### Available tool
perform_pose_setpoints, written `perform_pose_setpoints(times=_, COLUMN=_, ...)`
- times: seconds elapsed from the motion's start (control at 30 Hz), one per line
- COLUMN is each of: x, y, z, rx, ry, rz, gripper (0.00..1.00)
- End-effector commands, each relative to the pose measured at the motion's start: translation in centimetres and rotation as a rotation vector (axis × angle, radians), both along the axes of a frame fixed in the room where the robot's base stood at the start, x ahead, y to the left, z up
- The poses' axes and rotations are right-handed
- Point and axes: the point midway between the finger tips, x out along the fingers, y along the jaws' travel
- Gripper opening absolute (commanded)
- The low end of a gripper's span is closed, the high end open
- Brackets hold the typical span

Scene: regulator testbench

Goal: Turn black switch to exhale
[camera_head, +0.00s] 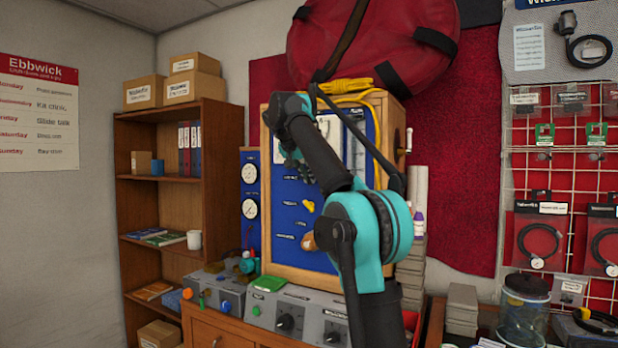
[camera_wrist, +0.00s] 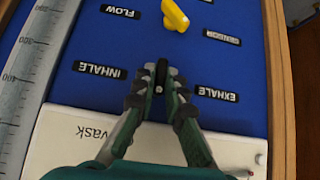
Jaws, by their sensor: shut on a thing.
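The blue panel (camera_head: 285,225) stands in a wooden frame behind my arm in the head view. In the wrist view the panel appears upside down, with the INHALE label (camera_wrist: 100,70) on the left and the EXHALE label (camera_wrist: 217,94) on the right. My gripper (camera_wrist: 160,82) is shut on the small black switch (camera_wrist: 158,89) between these labels. The fingers cover most of the switch, so I cannot tell which way it points. In the head view my gripper (camera_head: 288,155) is at the upper panel, and the switch is hidden there.
In the wrist view a yellow knob (camera_wrist: 175,15) sits above the switch, near the FLOW and SENSOR labels. Grey control boxes (camera_head: 300,312) stand below the panel in the head view.

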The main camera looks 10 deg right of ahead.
Motion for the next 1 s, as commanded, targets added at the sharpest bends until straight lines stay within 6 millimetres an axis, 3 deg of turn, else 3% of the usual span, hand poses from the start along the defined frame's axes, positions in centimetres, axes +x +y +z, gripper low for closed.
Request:
perform_pose_setpoints(times=0.6, x=0.43, y=0.65, z=-0.3, rx=-0.449, ry=0.329, rz=0.0, gripper=0.0)
perform_pose_setpoints(times=1.0, x=0.49, y=0.74, z=-0.42, rx=-0.609, ry=0.445, rz=0.0, gripper=0.0)
